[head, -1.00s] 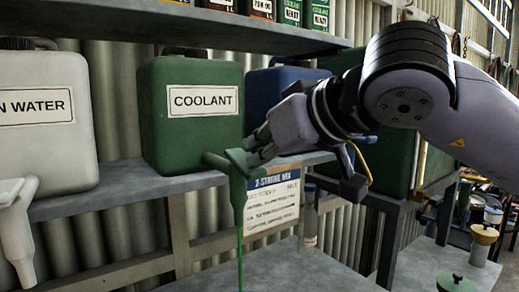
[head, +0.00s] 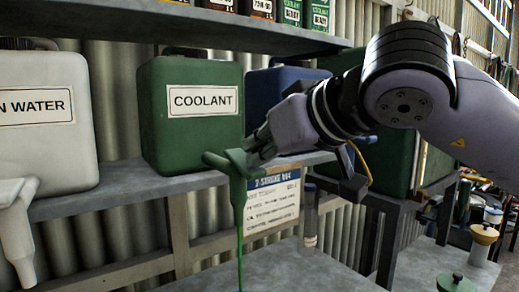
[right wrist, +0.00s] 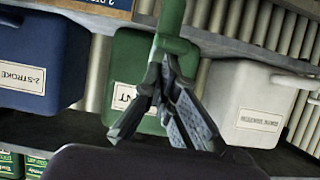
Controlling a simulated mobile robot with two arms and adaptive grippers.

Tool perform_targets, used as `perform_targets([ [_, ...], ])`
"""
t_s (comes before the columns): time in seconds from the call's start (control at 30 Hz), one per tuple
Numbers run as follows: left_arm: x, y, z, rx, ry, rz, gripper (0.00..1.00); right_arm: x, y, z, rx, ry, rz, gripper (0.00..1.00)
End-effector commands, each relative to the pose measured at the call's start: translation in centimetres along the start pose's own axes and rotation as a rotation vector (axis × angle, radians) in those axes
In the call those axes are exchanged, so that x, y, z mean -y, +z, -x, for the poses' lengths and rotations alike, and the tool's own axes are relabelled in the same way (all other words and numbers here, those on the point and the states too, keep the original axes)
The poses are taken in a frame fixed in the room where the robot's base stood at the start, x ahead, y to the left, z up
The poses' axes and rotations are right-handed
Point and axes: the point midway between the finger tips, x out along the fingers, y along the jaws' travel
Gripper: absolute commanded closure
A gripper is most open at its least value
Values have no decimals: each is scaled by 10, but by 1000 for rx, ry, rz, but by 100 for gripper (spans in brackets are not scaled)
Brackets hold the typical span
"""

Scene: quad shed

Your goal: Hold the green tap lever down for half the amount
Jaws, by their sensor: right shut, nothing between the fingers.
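The green coolant can (head: 192,118) stands on the shelf, with its green tap (head: 238,192) in front. The green lever (head: 228,160) sits on top of the tap. My right gripper (head: 256,150) is shut and empty, its fingertips against the right end of the lever in the head view. A thin green stream (head: 240,262) runs straight down from the spout out of the frame, so its landing place is hidden. In the right wrist view the shut fingers (right wrist: 165,85) overlap the green tap (right wrist: 172,42), with the coolant can (right wrist: 125,75) behind. My left gripper is not in view.
A white water can (head: 45,130) with a white tap (head: 18,225) stands left. A blue can (head: 275,90) stands behind my right gripper. A paper sign (head: 272,205) hangs below the shelf. A small bottle (head: 309,225) stands on the grey bench (head: 330,265).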

Motion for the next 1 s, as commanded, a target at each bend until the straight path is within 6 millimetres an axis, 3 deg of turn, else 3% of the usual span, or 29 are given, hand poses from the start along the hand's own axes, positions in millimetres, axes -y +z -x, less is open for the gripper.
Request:
perform_targets([
  [0.5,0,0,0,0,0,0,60,0,1,0,4,0,0,100],
  [1.0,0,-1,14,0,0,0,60,0,-14,7,3,0,0,100],
])
